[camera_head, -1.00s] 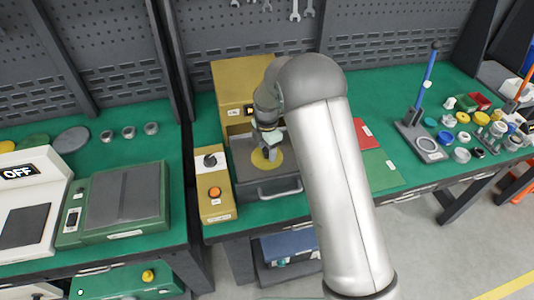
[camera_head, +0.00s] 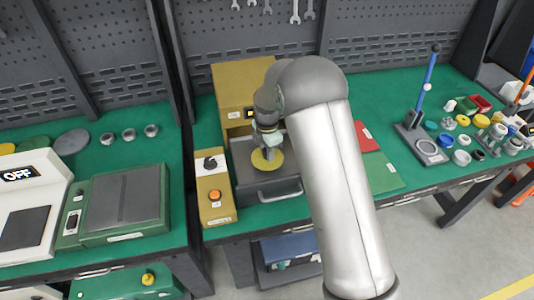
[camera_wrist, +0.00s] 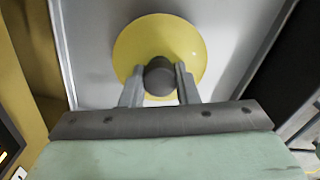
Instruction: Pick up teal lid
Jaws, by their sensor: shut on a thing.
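My gripper (camera_wrist: 160,82) is shut on a grey round knob (camera_wrist: 159,88) in the wrist view. The knob stands in the middle of a yellow disc (camera_wrist: 190,45), which also shows in the head view (camera_head: 268,162). The disc is over the grey surface of a yellow-framed machine (camera_head: 228,84); I cannot tell whether it touches that surface. My fingertips are mostly hidden by my arm in the head view.
A control box (camera_head: 215,193) with an orange button stands left of the machine. A red and green folder (camera_head: 380,172) lies to its right. A stand with a blue lever (camera_head: 427,78) and several small round parts fill the right bench. A pegboard wall (camera_head: 260,45) closes the back.

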